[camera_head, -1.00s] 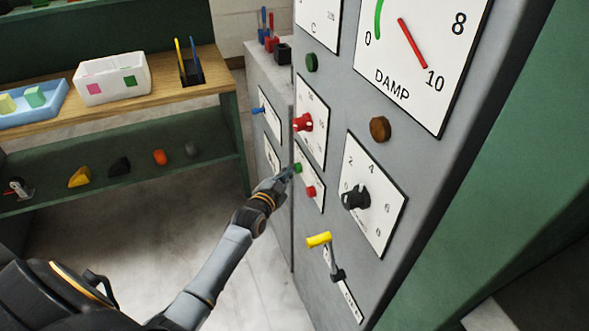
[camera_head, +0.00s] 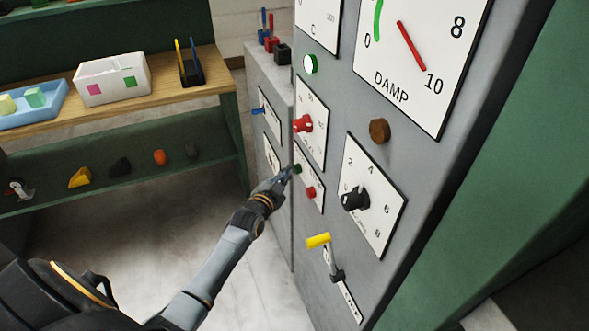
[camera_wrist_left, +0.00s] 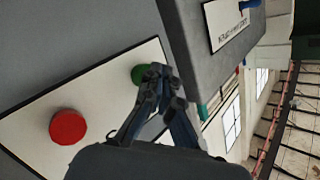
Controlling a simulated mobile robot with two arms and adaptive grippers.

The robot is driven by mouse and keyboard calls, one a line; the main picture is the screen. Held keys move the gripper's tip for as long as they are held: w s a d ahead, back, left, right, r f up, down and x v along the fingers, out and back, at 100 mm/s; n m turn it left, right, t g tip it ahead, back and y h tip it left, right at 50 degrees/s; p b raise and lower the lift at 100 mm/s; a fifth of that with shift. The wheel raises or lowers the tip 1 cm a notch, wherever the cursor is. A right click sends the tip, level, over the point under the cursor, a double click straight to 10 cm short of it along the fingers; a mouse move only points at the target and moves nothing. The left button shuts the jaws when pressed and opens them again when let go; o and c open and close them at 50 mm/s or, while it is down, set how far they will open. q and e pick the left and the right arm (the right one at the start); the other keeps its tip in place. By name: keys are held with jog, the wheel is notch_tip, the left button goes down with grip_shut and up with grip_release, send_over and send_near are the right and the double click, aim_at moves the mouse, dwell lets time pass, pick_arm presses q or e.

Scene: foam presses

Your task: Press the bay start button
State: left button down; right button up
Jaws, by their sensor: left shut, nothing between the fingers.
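The green button (camera_head: 297,169) sits on a small white plate on the grey panel, above a red button (camera_head: 310,192). My left gripper (camera_head: 289,171) is shut and empty, with its fingertips at the green button; they appear to touch it. In the left wrist view the green button (camera_wrist_left: 141,74) is partly hidden behind the fingertips (camera_wrist_left: 158,75), and the red button (camera_wrist_left: 68,127) is clear of them. A round lamp (camera_head: 310,64) higher on the panel is lit bright white with a green rim. My right gripper is not in view.
A red knob (camera_head: 303,123), a black dial knob (camera_head: 355,198), a yellow-handled lever (camera_head: 319,240) and a brown lamp (camera_head: 380,130) stick out from the panel near my arm. A wooden shelf (camera_head: 130,97) stands at the left; the floor between is clear.

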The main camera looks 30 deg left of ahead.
pick_arm(q)
jog(key=shift+s+a, duration=0.3)
jog(key=shift+s, duration=0.1)
jog(key=s+a+p, duration=0.1)
jog(key=s+a, duration=0.2)
jog(key=shift+s+a, duration=0.15)
jog(key=shift+s, duration=0.25)
jog(key=shift+f, duration=0.1)
dwell(0.7)
jog(key=s+d+f+n+g, duration=0.1)
jog(key=s+d+f+g, duration=0.15)
jog(key=s+f, duration=0.55)
jog(key=s+d+f+n+g, duration=0.1)
jog(key=s+d+f+g, duration=0.2)
jog(key=f, duration=0.9)
jog(key=s+d+f+g, duration=0.1)
jog(key=s+f+g, duration=0.1)
jog(key=s+f, duration=0.7)
jog(key=s+d+f+g, duration=0.2)
jog(key=s+f, duration=0.3)
jog(key=s, duration=0.5)
jog(key=s+d+f+n+g+h, duration=0.1)
jog(key=s+d+f+g, duration=0.2)
jog(key=s, duration=0.7)
jog(key=s+d+f+n+g, duration=0.1)
jog(key=s+d+f+g, duration=0.2)
jog(key=s+f, duration=0.4)
jog(key=s, duration=0.3)
jog(key=shift+s+d+f, duration=0.15)
jog(key=shift+s, duration=0.1)
